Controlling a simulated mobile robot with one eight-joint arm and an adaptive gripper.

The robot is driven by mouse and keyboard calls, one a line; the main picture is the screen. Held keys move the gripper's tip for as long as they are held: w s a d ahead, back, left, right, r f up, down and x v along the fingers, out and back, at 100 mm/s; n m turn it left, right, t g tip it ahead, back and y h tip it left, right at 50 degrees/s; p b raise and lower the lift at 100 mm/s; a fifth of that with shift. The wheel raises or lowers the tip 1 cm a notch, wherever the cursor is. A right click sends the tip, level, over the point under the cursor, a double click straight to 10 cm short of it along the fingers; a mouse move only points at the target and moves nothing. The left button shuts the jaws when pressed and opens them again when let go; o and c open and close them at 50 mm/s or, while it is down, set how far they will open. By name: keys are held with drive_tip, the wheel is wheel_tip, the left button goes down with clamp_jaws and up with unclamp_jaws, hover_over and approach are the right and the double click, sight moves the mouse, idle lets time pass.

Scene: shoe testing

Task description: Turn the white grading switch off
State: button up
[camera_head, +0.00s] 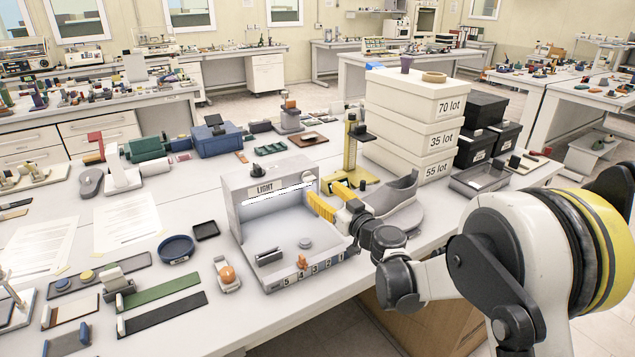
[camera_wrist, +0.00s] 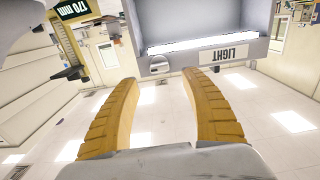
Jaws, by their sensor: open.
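The grey grading box (camera_head: 238,212) stands on the front table, with a "LIGHT" label (camera_head: 262,188) and a bright white lamp strip (camera_head: 279,194) under it. The strip is lit and also shows in the upside-down wrist view (camera_wrist: 200,45). A small pale oval fitting (camera_wrist: 159,67) beside the label in the wrist view looks like the switch; its position cannot be read. My gripper (camera_head: 320,190) has its yellow fingers at the box's upper right front. In the wrist view my gripper (camera_wrist: 160,76) is open and empty, with the fitting between its fingertips; contact cannot be told.
Trays and tools crowd the table left.

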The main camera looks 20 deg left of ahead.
sight(312, 181)
drive_tip(key=b+x, duration=0.1)
drive_tip(key=x, duration=0.7)
drive_tip(key=shift+w+b, duration=0.1)
drive_tip(key=shift+b, duration=0.25)
drive_tip(key=c, duration=1.2)
